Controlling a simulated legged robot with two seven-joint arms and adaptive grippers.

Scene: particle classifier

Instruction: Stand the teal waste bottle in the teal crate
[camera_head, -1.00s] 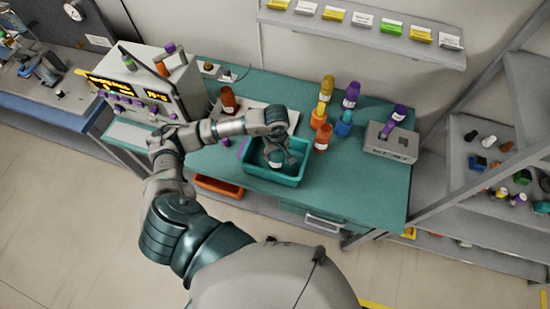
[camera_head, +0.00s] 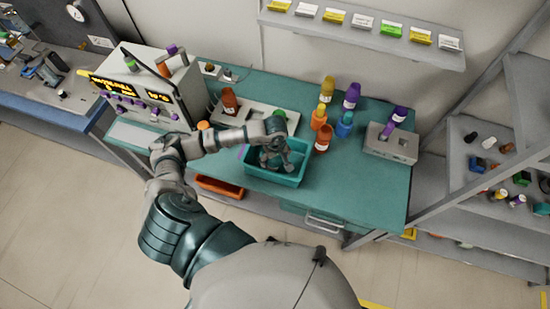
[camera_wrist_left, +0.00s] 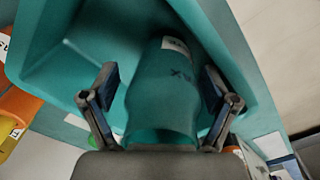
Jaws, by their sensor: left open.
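The teal crate (camera_head: 290,180) stands near the front edge of the green bench; its wall also fills much of the left wrist view (camera_wrist_left: 65,60). The teal waste bottle (camera_wrist_left: 160,90), with dark lettering and a white label, is inside the crate in the left wrist view. My left gripper (camera_head: 275,163) reaches down into the crate. In the wrist view its open fingers (camera_wrist_left: 160,82) are on either side of the bottle, with gaps showing. In the head view the gripper mostly hides the bottle. My right gripper is not in view.
Orange (camera_head: 323,138), yellow, purple and blue bottles stand right of and behind the crate. A pale rack (camera_head: 255,115) is behind it, and a grey block (camera_head: 391,147) holds a purple bottle at right. An instrument (camera_head: 150,95) stands left. The bench's front right is clear.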

